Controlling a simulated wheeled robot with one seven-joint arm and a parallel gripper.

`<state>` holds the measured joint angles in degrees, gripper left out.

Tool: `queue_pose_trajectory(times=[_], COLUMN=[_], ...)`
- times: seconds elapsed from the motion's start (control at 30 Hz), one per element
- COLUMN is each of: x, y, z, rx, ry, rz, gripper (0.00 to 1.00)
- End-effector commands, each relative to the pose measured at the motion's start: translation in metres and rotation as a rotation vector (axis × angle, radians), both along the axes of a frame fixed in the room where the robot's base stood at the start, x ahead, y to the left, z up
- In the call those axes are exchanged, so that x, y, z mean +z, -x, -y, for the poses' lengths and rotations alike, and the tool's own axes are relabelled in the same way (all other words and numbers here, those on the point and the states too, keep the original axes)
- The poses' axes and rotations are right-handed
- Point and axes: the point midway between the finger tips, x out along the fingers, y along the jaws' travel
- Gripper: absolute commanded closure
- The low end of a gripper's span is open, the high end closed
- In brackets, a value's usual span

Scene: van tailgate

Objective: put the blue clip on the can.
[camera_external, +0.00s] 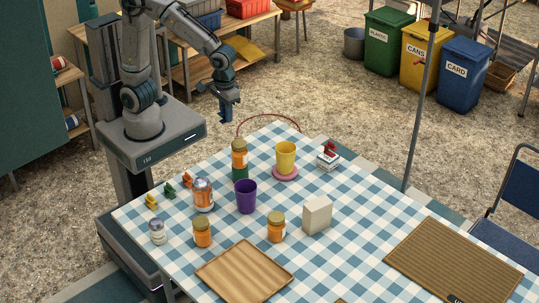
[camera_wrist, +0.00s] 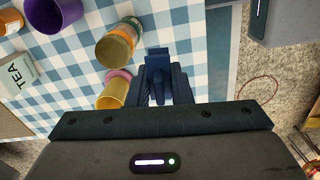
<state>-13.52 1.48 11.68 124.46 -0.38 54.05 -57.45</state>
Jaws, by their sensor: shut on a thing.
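My gripper (camera_external: 228,110) is shut on the blue clip (camera_external: 226,117), held in the air beyond the table's far left edge. In the wrist view the blue clip (camera_wrist: 158,78) shows between the fingers. A silver-topped orange container (camera_external: 203,194), which looks like the can, stands upright at the left of the table, below my gripper in the picture. A tall orange and green container (camera_external: 239,160) stands nearer my gripper and also shows in the wrist view (camera_wrist: 116,46); I cannot tell if it is one piece or a stack. Nothing touches the clip except my gripper.
Yellow, green and orange clips (camera_external: 186,180) lie at the left edge. A red clip (camera_external: 330,149) sits on a small white stack. A purple cup (camera_external: 245,196), a yellow cup (camera_external: 286,157), orange jars (camera_external: 277,227), a tea box (camera_external: 317,214) and a wooden tray (camera_external: 244,273) crowd the table.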

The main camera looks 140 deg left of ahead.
Motion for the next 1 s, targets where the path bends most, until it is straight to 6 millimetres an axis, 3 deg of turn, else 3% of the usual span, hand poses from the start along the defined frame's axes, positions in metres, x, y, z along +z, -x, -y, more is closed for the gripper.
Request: queue_pose_trajectory(times=[0.03,0.33,0.57,0.77,1.0], x=[0.014,0.064,0.064,0.064,0.064], y=[-0.001,0.0,-0.018,-0.036,-0.044], z=[0.0,0.0,0.039,0.094,0.195], rx=[0.0,0.0,-0.21,-0.498,-0.995], ry=[-0.002,-0.002,-0.004,-0.005,-0.005], rz=[0.006,0.003,-0.003,-0.004,-0.005], gripper=[1.0,1.0,1.0,1.0,1.0])
